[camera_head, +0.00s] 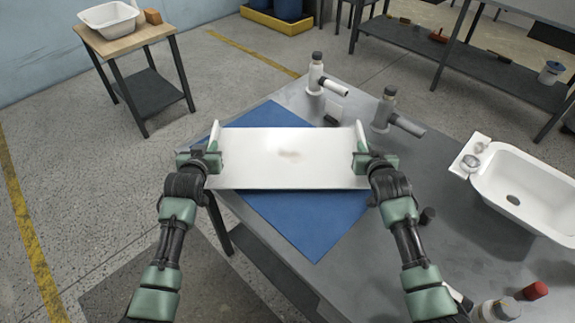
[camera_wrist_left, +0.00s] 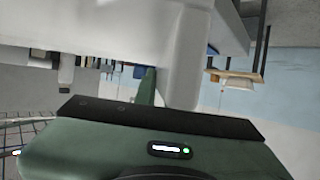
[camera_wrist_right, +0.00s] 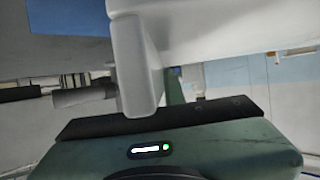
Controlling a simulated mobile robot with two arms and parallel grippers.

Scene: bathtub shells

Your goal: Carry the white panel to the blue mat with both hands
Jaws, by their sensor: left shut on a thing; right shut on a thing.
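The white panel (camera_head: 285,165) is a flat rectangular sheet with a faint smudge near its middle and a raised white grip at each end. It is level over the blue mat (camera_head: 315,220), which lies on the grey metal table. Whether the panel touches the mat cannot be told from the head view. My left gripper (camera_head: 212,150) is shut on the panel's left grip, which shows large in the left wrist view (camera_wrist_left: 182,60). My right gripper (camera_head: 361,150) is shut on the right grip, also seen in the right wrist view (camera_wrist_right: 135,65). The mat's middle is hidden under the panel.
Behind the panel stand a white fixture (camera_head: 316,80) and a grey fixture (camera_head: 384,108). A white tub (camera_head: 515,190) sits at the right. A side table (camera_head: 128,40) stands far left.

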